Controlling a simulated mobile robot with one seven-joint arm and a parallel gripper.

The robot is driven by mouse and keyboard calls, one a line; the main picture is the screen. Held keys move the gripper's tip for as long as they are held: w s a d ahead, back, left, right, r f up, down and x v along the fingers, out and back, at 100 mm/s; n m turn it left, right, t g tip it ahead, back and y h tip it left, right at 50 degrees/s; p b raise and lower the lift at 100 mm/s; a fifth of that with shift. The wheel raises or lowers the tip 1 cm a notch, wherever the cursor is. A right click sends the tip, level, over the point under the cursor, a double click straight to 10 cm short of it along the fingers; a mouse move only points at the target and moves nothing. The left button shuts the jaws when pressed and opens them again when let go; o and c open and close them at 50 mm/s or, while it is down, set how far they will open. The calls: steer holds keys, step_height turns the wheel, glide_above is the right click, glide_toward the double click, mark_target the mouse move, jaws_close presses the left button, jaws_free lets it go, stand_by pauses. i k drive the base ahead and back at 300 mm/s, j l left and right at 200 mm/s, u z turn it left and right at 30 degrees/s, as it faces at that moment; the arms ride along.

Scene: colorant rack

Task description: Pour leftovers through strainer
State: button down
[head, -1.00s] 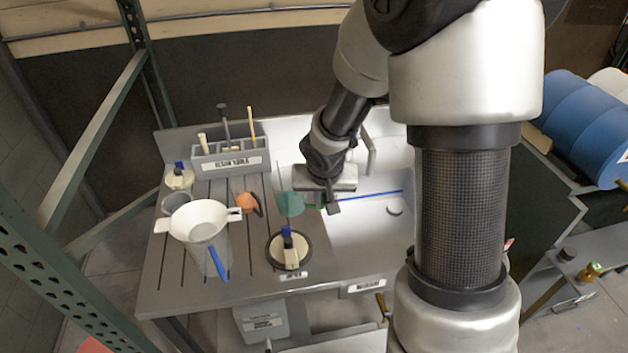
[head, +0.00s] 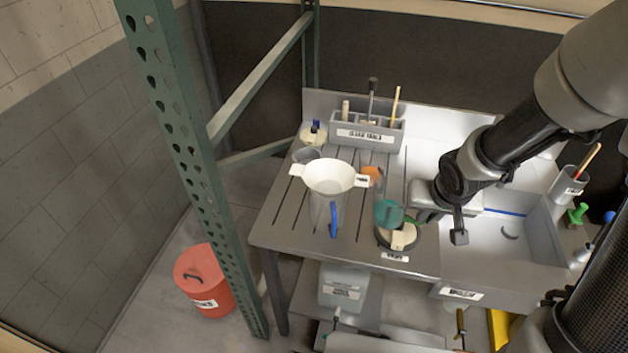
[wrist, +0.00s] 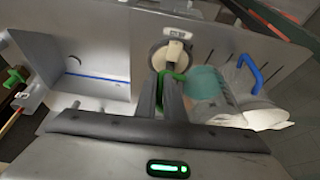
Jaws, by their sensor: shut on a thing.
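My gripper (head: 418,212) is shut on the green handle (wrist: 172,84) of a teal cup (head: 388,213). The cup is held above the table, just right of the strainer; it also shows in the wrist view (wrist: 204,82). Its contents cannot be seen. The strainer (head: 328,174) is a white funnel shape with side tabs, resting on top of a clear jug (head: 321,210) with a blue handle (head: 334,220). In the wrist view the strainer (wrist: 263,118) lies to the right of the cup, and the jug's blue handle (wrist: 250,72) rises beyond it.
An orange cup (head: 376,174) stands behind. A grey caddy (head: 360,134) with tools is at the back. A sink (head: 500,235) lies right; a green rack post (head: 190,170) stands left.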

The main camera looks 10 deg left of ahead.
mark_target(327, 178)
steer(key=k+j, duration=0.1)
steer(key=j, duration=0.15)
steer(key=k+j+u, duration=0.1)
steer(key=j, duration=0.15)
steer(key=j+z, duration=0.1)
steer(key=j, duration=0.4)
steer(key=k+j+z, duration=0.1)
steer(key=j, duration=0.2)
steer(key=i+l+u, duration=0.05)
